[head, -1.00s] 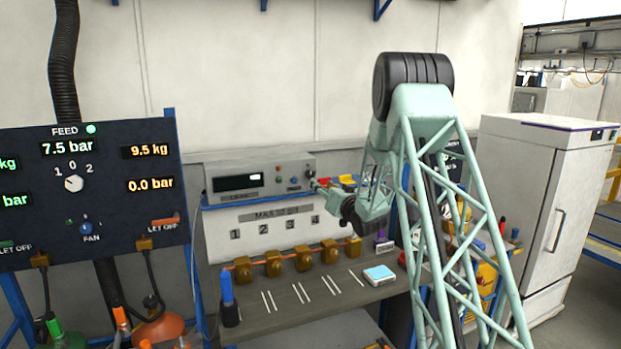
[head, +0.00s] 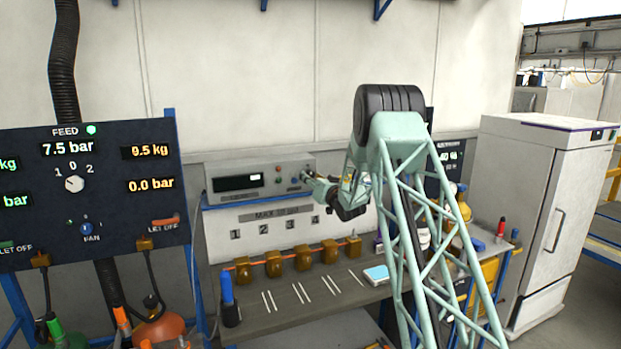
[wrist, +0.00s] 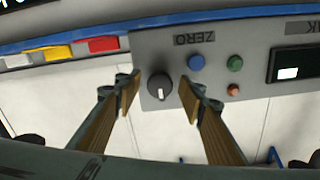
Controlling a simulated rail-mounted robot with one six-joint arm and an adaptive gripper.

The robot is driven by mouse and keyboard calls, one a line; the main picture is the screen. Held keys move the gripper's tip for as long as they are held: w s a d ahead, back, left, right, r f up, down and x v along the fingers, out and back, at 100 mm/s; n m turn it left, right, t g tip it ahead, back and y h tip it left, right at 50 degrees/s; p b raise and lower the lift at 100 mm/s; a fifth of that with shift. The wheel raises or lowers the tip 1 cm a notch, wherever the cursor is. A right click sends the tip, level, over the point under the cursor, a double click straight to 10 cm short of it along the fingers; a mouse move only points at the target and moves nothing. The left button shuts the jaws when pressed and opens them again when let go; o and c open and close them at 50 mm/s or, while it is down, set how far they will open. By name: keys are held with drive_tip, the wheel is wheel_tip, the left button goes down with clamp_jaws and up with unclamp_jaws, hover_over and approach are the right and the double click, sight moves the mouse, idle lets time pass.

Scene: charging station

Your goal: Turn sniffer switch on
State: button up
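The sniffer (head: 237,183) is a grey box with a dark display, on a shelf against the wall in the head view. In the wrist view, upside down, its front panel (wrist: 222,88) shows a black rotary knob (wrist: 160,86) with a white pointer mark pointing down in the picture. My gripper (wrist: 157,94) is open, with one finger on each side of the knob and a visible gap on both sides. Whether the fingertips reach past the knob's front is unclear.
A blue button (wrist: 196,63) marked ZERO, a green one (wrist: 235,63) and a small red one (wrist: 233,90) sit beside the knob. Coloured blocks (wrist: 103,44) lie beyond. A bench (head: 285,307) with brass fittings is below; a gauge panel (head: 110,200) stands left.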

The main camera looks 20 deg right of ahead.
drive_tip(key=shift+w, duration=0.75)
drive_tip(key=c, duration=0.9)
